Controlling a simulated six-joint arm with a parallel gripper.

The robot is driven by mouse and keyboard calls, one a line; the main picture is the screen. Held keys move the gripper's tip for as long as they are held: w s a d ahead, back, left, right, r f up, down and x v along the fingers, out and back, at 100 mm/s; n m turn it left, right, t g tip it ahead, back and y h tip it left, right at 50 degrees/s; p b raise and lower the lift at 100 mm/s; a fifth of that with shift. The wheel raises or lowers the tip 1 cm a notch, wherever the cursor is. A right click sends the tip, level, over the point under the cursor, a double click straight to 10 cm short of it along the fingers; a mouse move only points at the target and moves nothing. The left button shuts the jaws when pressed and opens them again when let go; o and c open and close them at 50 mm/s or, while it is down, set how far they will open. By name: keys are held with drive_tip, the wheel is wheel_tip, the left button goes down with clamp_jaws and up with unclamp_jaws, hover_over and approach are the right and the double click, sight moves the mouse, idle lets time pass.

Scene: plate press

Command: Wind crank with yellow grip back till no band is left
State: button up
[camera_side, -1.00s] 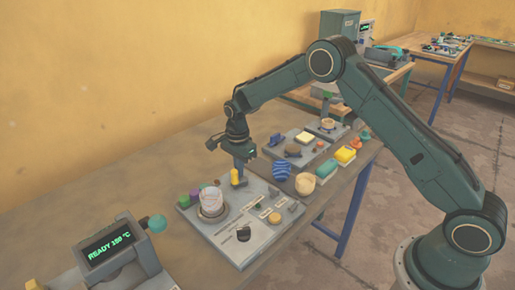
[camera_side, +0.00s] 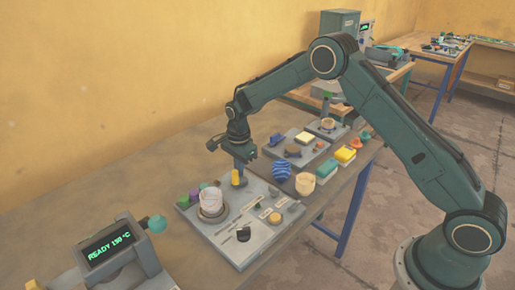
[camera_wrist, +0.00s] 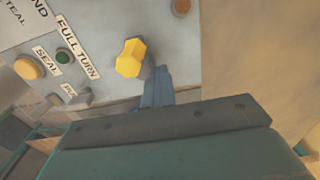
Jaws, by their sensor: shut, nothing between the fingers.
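The yellow grip (camera_side: 236,176) of the crank stands upright at the back of a grey panel (camera_side: 225,250). In the wrist view the grip (camera_wrist: 130,58) is seen from above. My gripper (camera_side: 239,180) is shut and empty, its blue-grey fingers (camera_wrist: 157,92) pointing down close beside the grip. I cannot tell whether they touch it. A small round dark patch (camera_side: 243,236) lies near the panel's front, with a pale sliver at its upper edge. The crank arm below the grip is mostly hidden.
A pale cup (camera_side: 210,199) stands left of the crank, with purple and green pieces beside it. Labels and buttons, one green (camera_wrist: 64,56), lie on the panel. A striped blue ball (camera_side: 281,170) and a tan cup (camera_side: 305,184) stand to the right. A display unit (camera_side: 112,246) is front left.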

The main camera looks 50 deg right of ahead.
drive_tip(key=shift+s+a+f+g, duration=0.15)
drive_tip(key=shift+s+a+g, duration=0.15)
drive_tip(key=shift+s, duration=0.25)
drive_tip(key=shift+w+r, duration=0.1)
drive_tip(key=shift+r, duration=0.4)
drive_tip(key=o, duration=0.5)
drive_tip(key=shift+r, duration=0.35)
drive_tip(key=shift+c, duration=0.2)
drive_tip(key=shift+o, duration=1.1)
drive_tip(key=shift+r, duration=0.2)
drive_tip(key=shift+d+r, duration=0.2)
drive_tip(key=shift+r, duration=2.8)
